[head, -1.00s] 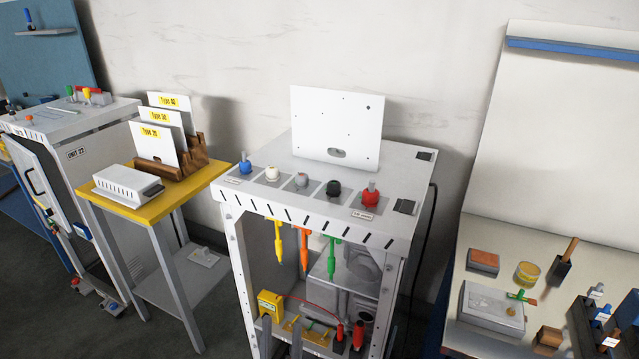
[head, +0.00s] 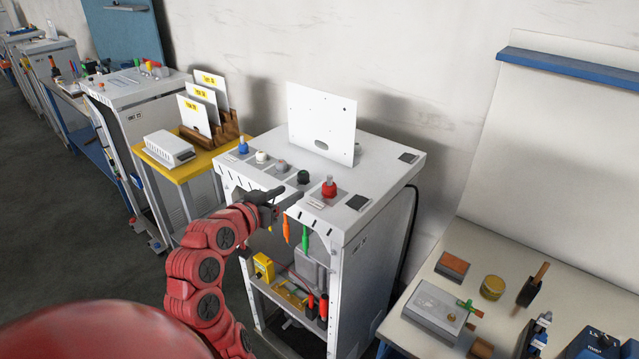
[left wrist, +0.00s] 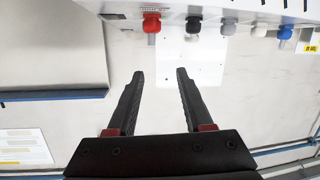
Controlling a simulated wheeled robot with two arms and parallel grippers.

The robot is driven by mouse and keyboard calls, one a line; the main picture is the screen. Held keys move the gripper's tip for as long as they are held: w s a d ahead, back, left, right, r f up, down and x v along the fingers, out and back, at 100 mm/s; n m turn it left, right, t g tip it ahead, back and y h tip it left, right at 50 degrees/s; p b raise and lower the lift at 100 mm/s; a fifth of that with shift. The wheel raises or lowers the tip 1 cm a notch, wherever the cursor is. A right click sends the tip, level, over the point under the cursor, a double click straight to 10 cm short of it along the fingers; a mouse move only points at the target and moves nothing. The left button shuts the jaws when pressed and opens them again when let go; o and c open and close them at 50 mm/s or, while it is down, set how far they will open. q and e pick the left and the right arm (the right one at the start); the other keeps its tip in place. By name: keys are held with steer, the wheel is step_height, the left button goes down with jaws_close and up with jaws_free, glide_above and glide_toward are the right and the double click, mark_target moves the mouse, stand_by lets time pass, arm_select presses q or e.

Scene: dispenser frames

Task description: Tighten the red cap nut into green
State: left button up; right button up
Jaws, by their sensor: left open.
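The red cap nut (head: 329,188) stands upright at the right end of a row of coloured knobs on the white cabinet top (head: 385,170). It also shows in the left wrist view (left wrist: 152,23), beyond the gap between my fingertips. My left gripper (head: 292,193) is open and empty at the cabinet's front edge, left of the red nut and apart from it; its fingers also show in the left wrist view (left wrist: 160,74). A green-handled tool (head: 305,238) hangs below the front edge. My right gripper is out of view.
Black (head: 303,177), grey, white and blue (head: 243,146) knobs line the row to the left. A white upright plate (head: 322,122) stands behind. An orange tool (head: 286,230) hangs beside the green one. A yellow-topped stand is at left, a cluttered bench at right.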

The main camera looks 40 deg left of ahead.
arm_select(q)
steer(key=s+m+g, duration=0.1)
steer(key=s, duration=0.2)
steer(key=b, duration=0.7)
glide_toward(325, 191)
steer(key=shift+w+f+m+g+h, duration=0.1)
steer(key=shift+w+m+g+h, duration=0.35)
steer(key=shift+w, duration=0.65)
steer(key=p+x, duration=0.1)
steer(key=x, duration=0.1)
steer(key=p+x, duration=0.1)
steer(key=shift+w+a, duration=0.2)
steer(key=shift+w, duration=0.25)
steer(key=shift+p+x, duration=0.35)
steer(key=shift+x, duration=0.5)
steer(key=shift+f, duration=0.1)
steer(key=shift+s, duration=0.1)
steer(key=c, duration=0.7)
steer(key=shift+s+r, duration=0.15)
steer(key=shift+r, duration=0.05)
jaws_close()
